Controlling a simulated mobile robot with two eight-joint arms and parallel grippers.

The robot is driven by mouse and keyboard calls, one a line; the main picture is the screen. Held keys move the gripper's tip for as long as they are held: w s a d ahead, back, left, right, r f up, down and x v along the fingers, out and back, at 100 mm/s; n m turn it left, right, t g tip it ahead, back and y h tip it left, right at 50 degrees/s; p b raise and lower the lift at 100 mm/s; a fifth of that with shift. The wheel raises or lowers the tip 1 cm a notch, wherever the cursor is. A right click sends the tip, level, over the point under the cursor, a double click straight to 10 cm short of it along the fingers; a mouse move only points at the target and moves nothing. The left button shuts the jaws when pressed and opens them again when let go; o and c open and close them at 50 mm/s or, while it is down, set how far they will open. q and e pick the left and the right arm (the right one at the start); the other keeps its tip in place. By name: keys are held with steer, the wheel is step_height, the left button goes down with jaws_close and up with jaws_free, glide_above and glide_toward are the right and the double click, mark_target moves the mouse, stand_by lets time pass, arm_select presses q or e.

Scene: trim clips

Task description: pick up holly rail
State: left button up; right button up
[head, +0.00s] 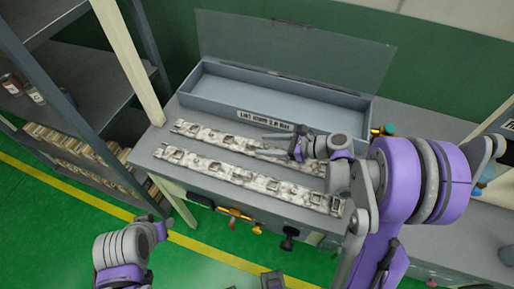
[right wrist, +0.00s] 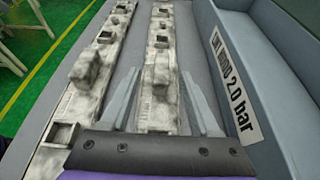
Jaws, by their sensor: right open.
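Two long, mottled white-grey rails lie roughly parallel on the grey workbench: a back rail (head: 208,134) near the tray and a front rail (head: 205,168) nearer the bench edge. Which is the holly rail I cannot tell. My right gripper (head: 262,147) is open over the back rail. In the right wrist view, its fingers lie on either side of the back rail (right wrist: 159,60), with nothing gripped; the front rail (right wrist: 90,75) is left of them. My left gripper (head: 156,226) is low at the lower left, away from the rails; its jaws are unclear.
A grey open tray (head: 225,111) with a lettered label and a clear raised panel stands right behind the back rail; its wall (right wrist: 242,90) is close to my right finger. A shelf unit (head: 75,90) stands at the left. Green floor lies in front.

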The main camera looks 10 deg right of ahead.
mark_target(257, 143)
steer(key=x, duration=0.4)
steer(key=shift+w, duration=0.15)
steer(key=shift+d, duration=0.1)
steer(key=shift+c, duration=1)
jaws_close()
steer(key=shift+r, duration=0.1)
